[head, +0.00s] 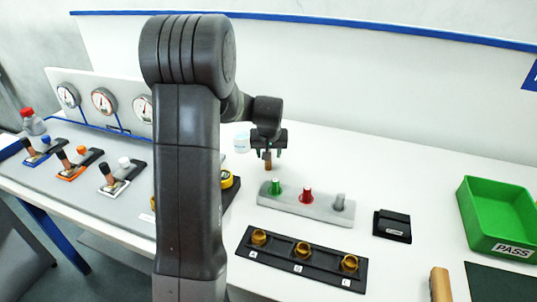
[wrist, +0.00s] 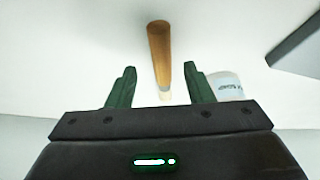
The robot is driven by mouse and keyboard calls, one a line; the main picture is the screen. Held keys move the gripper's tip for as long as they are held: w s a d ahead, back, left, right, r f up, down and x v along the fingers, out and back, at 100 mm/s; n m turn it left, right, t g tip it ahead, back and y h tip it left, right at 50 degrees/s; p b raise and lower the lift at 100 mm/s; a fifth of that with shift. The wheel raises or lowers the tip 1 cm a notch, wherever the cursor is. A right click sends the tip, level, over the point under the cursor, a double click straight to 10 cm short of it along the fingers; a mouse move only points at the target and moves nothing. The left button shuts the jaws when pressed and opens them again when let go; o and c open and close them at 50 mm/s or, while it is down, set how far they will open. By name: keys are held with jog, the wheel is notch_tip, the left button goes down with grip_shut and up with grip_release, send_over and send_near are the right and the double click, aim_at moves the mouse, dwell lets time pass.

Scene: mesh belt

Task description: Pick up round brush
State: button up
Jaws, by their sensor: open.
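A round brush with a brown wooden handle (wrist: 159,50) shows in the wrist view, ahead of and between the two dark green fingers of my gripper (wrist: 158,84). Its lower end is pale. In the head view the brown handle (head: 267,161) shows just below my gripper (head: 268,150), above the white table. My gripper is open, with a finger to each side of the handle. I cannot tell whether the fingers touch it.
A pale labelled container (head: 242,143) stands close left of my gripper; the wrist view shows it beside the right finger (wrist: 226,88). A grey rack (head: 320,208) with coloured pegs, a black A-B-C holder (head: 275,264), a black box (head: 392,225), a wooden cylinder (head: 440,285) and a green tray (head: 470,218) lie nearer.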

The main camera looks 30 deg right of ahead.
jog(key=shift+x, duration=1.35)
jog(key=shift+a, duration=0.15)
jog(key=shift+c, duration=0.2)
grip_shut()
notch_tip(320, 180, up, 10)
jog(key=shift+b, duration=0.4)
